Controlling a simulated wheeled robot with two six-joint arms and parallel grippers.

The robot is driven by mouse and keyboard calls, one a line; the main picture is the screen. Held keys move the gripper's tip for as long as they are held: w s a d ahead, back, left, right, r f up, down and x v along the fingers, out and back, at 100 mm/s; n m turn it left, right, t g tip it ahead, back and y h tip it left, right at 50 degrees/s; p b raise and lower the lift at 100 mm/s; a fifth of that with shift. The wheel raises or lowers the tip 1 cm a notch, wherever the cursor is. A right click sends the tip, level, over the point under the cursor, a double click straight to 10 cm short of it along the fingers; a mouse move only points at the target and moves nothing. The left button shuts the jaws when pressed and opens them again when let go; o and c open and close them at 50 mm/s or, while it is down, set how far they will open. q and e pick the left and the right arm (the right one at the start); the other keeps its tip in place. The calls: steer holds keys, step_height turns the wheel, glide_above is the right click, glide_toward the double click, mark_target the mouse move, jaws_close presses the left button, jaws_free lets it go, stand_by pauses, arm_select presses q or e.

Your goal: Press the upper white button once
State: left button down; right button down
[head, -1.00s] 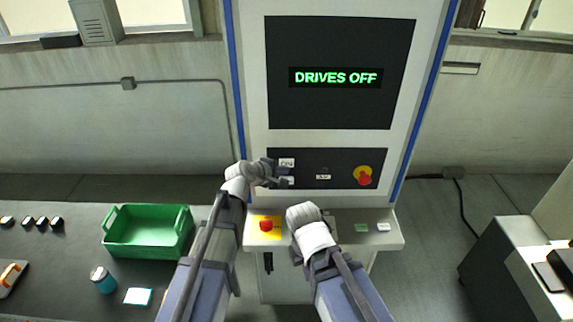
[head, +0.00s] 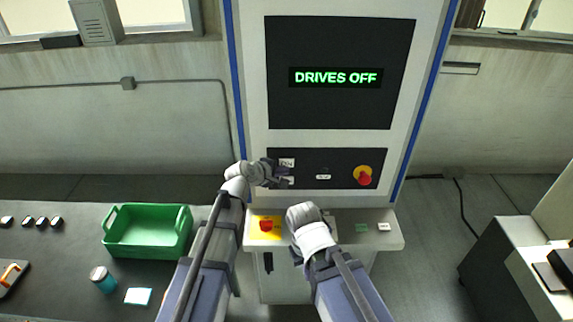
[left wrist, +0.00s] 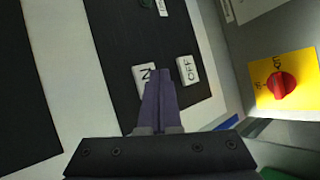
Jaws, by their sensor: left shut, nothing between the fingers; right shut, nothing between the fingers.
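The upper white button (head: 287,162), marked ON, is on the dark lower panel of the machine. It also shows in the left wrist view (left wrist: 144,75), partly covered by my fingers. The lower white button (head: 288,181), marked OFF, sits just below it; it is clear of the fingers in the left wrist view (left wrist: 188,70). My left gripper (head: 284,172) is shut and empty, its tips (left wrist: 160,73) in front of the panel by the ON button's edge. I cannot tell whether they touch. My right arm is bent low before the console; its fingers are hidden.
The screen (head: 341,75) reads DRIVES OFF. A red knob on yellow (head: 364,177) is at the panel's right. A red switch on a yellow plate (head: 266,225) is on the console ledge below. A green crate (head: 147,250) stands on the left bench.

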arm_select(q)
steer(key=shift+w, duration=0.45)
steer(key=shift+w, duration=0.35)
stand_by(0.7)
steer(key=shift+s, duration=0.1)
stand_by(0.3)
steer(key=shift+s, duration=0.7)
steer(key=s, duration=0.5)
stand_by(0.3)
stand_by(0.4)
